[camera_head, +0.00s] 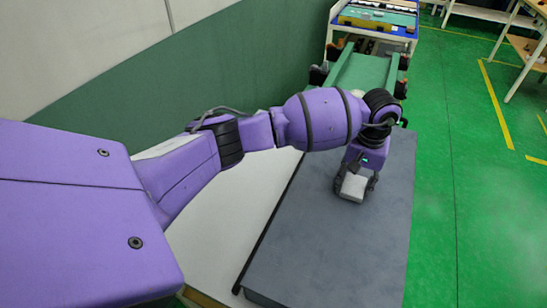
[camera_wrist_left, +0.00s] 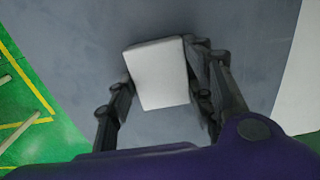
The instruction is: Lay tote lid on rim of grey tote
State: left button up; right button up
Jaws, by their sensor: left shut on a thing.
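My left gripper (camera_head: 355,184) is shut on a small pale block (camera_head: 353,188), with one finger on each side. In the left wrist view the block (camera_wrist_left: 160,75) sits between the dark fingers of the gripper (camera_wrist_left: 165,90). A large flat grey panel (camera_head: 330,245) with a dark strip along its left edge lies below the block. I cannot tell whether the block touches the panel. I cannot tell the tote lid or a grey tote apart from these shapes, and no open tote rim shows. My right gripper is not in view.
A white surface (camera_head: 225,235) lies left of the panel. A green conveyor-like strip (camera_head: 362,72) and a rack with a blue tray (camera_head: 375,20) stand at the back. Green floor (camera_head: 465,200) is open on the right. A green and white wall (camera_head: 215,65) stands at the left.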

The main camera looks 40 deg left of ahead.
pick_arm(q)
jog(key=shift+f, duration=0.1)
jog(key=o, duration=1.5)
